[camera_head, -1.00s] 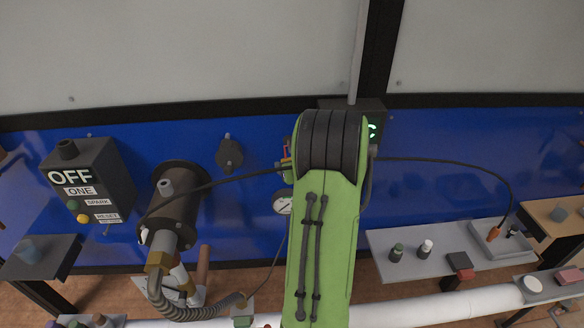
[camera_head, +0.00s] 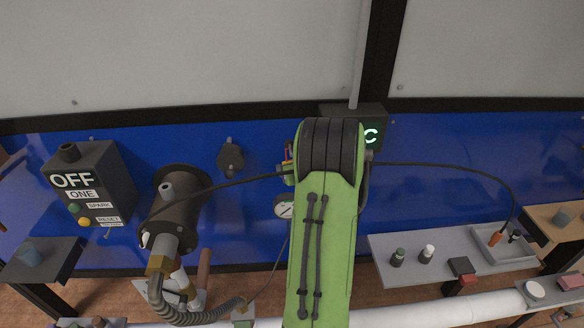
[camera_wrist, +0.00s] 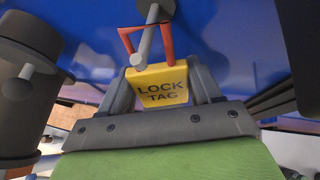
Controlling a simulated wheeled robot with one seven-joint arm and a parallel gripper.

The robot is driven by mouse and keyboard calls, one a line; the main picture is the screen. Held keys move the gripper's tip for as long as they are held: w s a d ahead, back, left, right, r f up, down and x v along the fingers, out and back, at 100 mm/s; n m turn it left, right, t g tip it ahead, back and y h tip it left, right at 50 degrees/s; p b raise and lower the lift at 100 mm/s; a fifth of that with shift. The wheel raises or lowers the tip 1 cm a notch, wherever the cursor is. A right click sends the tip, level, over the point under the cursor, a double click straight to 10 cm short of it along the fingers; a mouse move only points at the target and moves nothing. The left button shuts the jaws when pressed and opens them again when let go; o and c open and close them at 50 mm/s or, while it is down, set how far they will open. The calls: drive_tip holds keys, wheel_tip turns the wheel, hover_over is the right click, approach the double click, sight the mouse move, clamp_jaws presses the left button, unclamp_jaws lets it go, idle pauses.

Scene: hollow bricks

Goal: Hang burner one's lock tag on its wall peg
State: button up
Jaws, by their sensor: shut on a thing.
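In the wrist view, my gripper (camera_wrist: 162,95) is shut on the yellow lock tag (camera_wrist: 160,84), with "LOCK TAG" facing the camera. Its red shackle (camera_wrist: 170,42) stands up above the jaws. A grey wall peg (camera_wrist: 146,38) crosses the shackle's top bar, and its tip shows within the loop's outline. I cannot tell whether it passes through the loop or in front of it. In the head view my green arm hides the gripper and most of the tag. Burner one (camera_head: 181,215) is the dark cylinder left of the arm, beside the box marked "OFF ONE" (camera_head: 92,180).
A dark fitting (camera_head: 230,158) is on the blue wall (camera_head: 440,140). A black cable (camera_head: 235,182) runs across behind the arm. A gauge (camera_head: 284,206) is just left of the arm. A grey shelf (camera_head: 430,270) with small items stands at right.

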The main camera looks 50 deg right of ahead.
drive_tip(key=o, duration=1.1)
drive_tip(key=shift+s, duration=0.1)
drive_tip(key=b+v, duration=0.1)
drive_tip(key=v, duration=1.4)
drive_tip(key=shift+s+a+r+b, duration=0.2)
drive_tip(key=shift+a+b, duration=0.1)
drive_tip(key=shift+a, duration=0.05)
